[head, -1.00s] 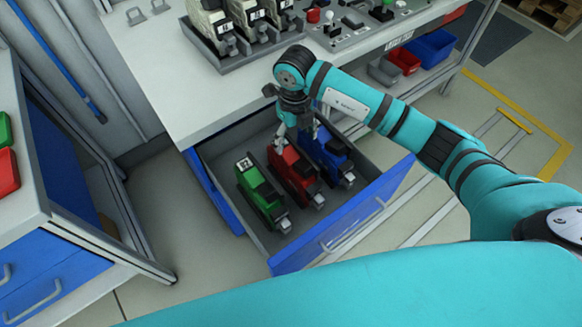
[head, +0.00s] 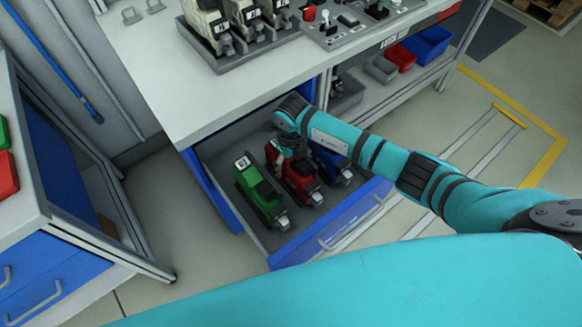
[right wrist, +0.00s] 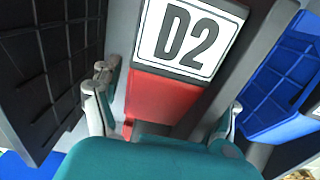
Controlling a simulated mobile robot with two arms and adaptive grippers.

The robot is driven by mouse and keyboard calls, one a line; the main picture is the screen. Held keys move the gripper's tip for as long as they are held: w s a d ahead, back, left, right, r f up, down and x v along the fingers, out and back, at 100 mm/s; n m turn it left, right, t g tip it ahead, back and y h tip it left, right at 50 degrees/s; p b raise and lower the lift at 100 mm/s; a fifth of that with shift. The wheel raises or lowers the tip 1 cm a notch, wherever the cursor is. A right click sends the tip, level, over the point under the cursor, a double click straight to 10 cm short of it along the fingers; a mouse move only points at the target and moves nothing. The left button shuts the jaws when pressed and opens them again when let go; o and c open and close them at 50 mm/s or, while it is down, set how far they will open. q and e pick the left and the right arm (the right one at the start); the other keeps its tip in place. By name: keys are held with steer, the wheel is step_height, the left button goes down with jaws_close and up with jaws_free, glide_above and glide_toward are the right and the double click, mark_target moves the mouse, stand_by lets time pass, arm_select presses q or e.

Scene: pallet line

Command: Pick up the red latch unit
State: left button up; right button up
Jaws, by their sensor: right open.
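The red latch unit (head: 303,187) lies in the open drawer, between a green unit (head: 260,193) and a blue unit (head: 331,164). My right gripper (head: 289,157) is down in the drawer over the red unit and hides part of it. In the right wrist view the red unit (right wrist: 165,98), with a white "D2" label, sits between the open fingers of my right gripper (right wrist: 165,125). Contact between fingers and unit cannot be made out. My left gripper is in neither view.
The drawer's blue front (head: 330,225) and grey walls surround the units. A workbench top (head: 170,70) overhangs the drawer's back. A second cabinet (head: 60,215) is at left, with clear floor between.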

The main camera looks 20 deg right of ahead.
steer(key=shift+c, duration=0.3)
steer(key=shift+c, duration=1.2)
steer(key=c, duration=1.3)
steer(key=shift+o, duration=0.2)
step_height(320, 180, up, 10)
steer(key=shift+w+r, duration=0.1)
step_height(320, 180, up, 9)
steer(key=p, duration=0.6)
steer(key=shift+r, duration=0.1)
